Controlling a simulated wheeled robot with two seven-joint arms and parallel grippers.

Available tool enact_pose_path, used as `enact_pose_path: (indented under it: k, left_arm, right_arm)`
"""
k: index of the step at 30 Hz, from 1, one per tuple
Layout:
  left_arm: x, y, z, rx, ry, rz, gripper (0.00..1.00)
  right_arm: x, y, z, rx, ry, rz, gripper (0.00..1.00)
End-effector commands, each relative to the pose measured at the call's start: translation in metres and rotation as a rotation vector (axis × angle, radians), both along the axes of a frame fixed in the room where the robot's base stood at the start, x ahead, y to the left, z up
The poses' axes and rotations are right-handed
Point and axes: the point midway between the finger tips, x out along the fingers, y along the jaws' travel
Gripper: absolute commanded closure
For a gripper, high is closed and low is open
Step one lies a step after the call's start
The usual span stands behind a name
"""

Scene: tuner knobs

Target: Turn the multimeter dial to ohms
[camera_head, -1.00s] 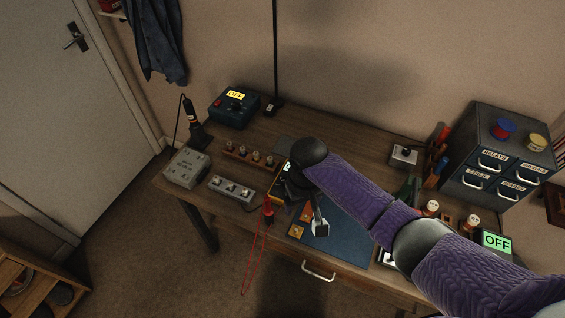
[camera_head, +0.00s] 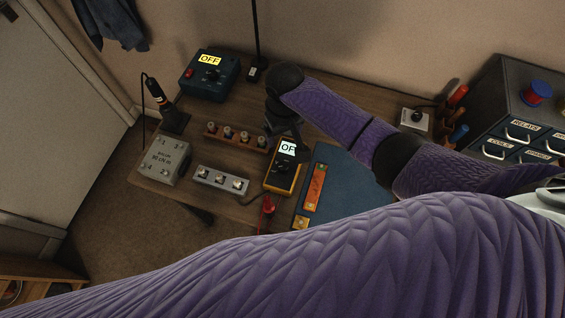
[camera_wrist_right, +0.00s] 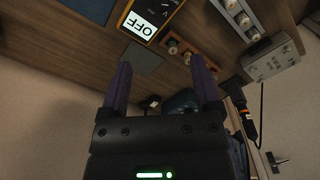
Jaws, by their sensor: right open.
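The yellow-edged multimeter (camera_head: 281,181) lies on the desk left of the blue mat. Its dark dial (camera_head: 283,167) sits below a lit screen, whose right end is covered in the head view. In the right wrist view the multimeter's screen (camera_wrist_right: 139,25) reads OFF, upside down. My right gripper (camera_head: 287,128) is over the desk just behind the multimeter's screen end. In the right wrist view my right gripper (camera_wrist_right: 160,78) has its two fingers wide apart with nothing between them. The multimeter is beyond them, apart. My left gripper is not seen.
A blue power box (camera_head: 211,76) reading OFF stands at the back left. A row of knobs (camera_head: 236,137), a switch strip (camera_head: 220,180) and a grey box (camera_head: 165,159) lie left of the multimeter. Red probe leads (camera_head: 267,207) hang at the front edge. Drawers (camera_head: 520,125) stand right.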

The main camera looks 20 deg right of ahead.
Motion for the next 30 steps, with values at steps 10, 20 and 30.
enact_pose_path:
  k: [10, 20, 30]
  left_arm:
    - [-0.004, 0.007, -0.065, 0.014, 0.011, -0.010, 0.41]
    - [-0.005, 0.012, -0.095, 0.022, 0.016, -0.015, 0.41]
    - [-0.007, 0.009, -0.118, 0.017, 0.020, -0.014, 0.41]
  right_arm:
    - [-0.001, 0.000, -0.068, -0.001, 0.008, 0.000, 0.19]
    - [-0.001, 0.000, -0.124, -0.001, 0.013, -0.002, 0.19]
    - [0.000, 0.000, -0.171, -0.001, 0.008, 0.000, 0.19]
